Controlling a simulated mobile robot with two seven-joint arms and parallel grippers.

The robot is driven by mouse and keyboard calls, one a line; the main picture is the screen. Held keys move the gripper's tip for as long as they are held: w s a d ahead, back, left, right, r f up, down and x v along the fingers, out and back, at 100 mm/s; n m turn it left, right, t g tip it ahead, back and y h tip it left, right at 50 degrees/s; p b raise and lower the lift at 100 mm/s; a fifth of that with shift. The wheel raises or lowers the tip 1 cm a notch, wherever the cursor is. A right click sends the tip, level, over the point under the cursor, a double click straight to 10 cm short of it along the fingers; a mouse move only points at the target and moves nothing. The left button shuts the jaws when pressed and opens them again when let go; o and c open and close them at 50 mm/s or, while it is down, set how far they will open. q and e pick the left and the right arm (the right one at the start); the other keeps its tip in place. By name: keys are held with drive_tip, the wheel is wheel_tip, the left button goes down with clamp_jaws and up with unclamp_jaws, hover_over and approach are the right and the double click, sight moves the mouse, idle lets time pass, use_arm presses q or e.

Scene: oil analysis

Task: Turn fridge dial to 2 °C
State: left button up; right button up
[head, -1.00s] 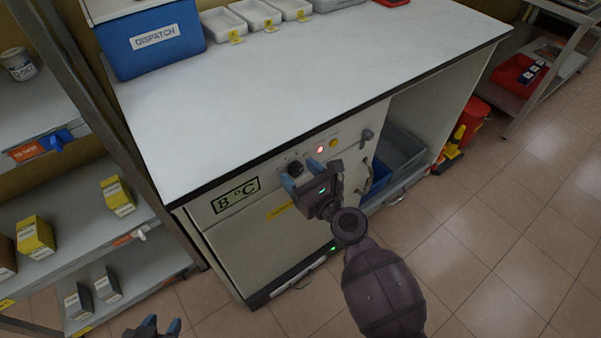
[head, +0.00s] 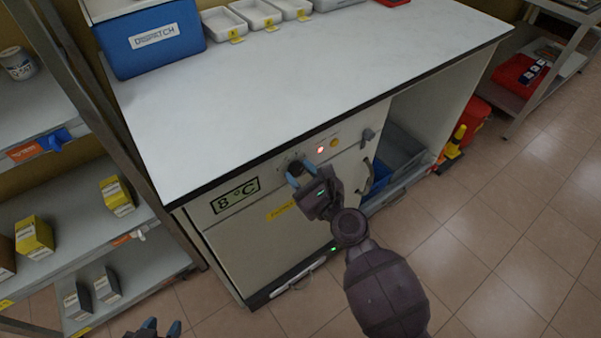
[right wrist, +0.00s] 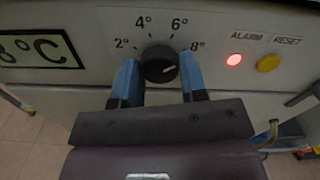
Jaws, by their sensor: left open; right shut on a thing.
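The fridge's black dial (right wrist: 157,72) sits on the front panel below a scale marked 2°, 4°, 6° and 8°. Its white mark points to the right, towards the 8° side. The display (head: 235,196) reads 8 °C; it also shows in the right wrist view (right wrist: 40,48). My right gripper (head: 301,172) is at the dial, its blue fingers on either side of it and shut on it, as the right wrist view (right wrist: 159,72) shows. My left gripper (head: 160,327) is open and empty, low at the bottom edge, away from the fridge.
A red lit alarm lamp (right wrist: 233,60) and a yellow reset button (right wrist: 268,63) are right of the dial. The white worktop (head: 300,80) overhangs the panel. A blue dispatch box (head: 150,42) stands on it. A shelf rack (head: 90,265) is at the left.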

drive_tip(key=n, duration=0.3)
drive_tip(key=shift+n, duration=0.4)
drive_tip(key=n, duration=0.3)
drive_tip(key=shift+n, duration=0.3)
drive_tip(key=n, duration=0.2)
drive_tip(key=shift+r+n, duration=0.1)
drive_tip(key=shift+n, duration=0.2)
drive_tip(key=n, duration=0.3)
drive_tip(key=shift+d+r+n, duration=0.1)
drive_tip(key=shift+n, duration=0.3)
drive_tip(key=n+p, duration=0.1)
drive_tip(key=n, duration=0.2)
drive_tip(key=shift+n, duration=0.3)
drive_tip(key=n+p, duration=0.1)
drive_tip(key=n, duration=0.3)
drive_tip(key=shift+r, duration=0.1)
drive_tip(key=shift+n+p, duration=0.45)
drive_tip(key=shift+n, duration=0.85)
